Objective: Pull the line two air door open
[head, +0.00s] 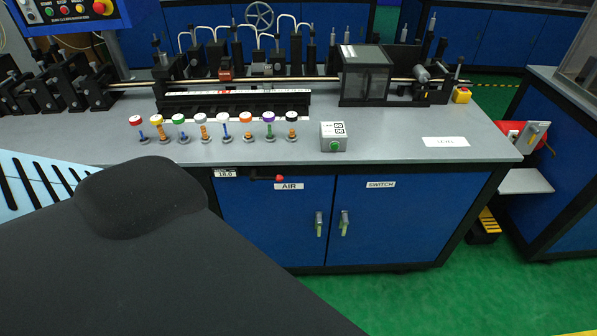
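The air door (262,225) is a blue panel in the front of the grey workbench, under a white label reading AIR (289,186). It looks shut, flush with the frame. Its upright handle (319,224), metal and yellow-green, is near its right edge. The blue switch door (395,225) is beside it on the right and also looks shut, with a similar handle (344,224) near its left edge. Neither gripper is in view. A large dark shape, probably part of my own arm, fills the lower left and hides the air door's lower left part.
A red-knobbed lever (279,178) sticks out at the bench edge above the air door. Several colour-topped spindles (225,127) and a grey box with a green button (334,137) stand on the bench. Green floor (450,290) is clear before the doors. A blue cabinet (570,190) stands at right.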

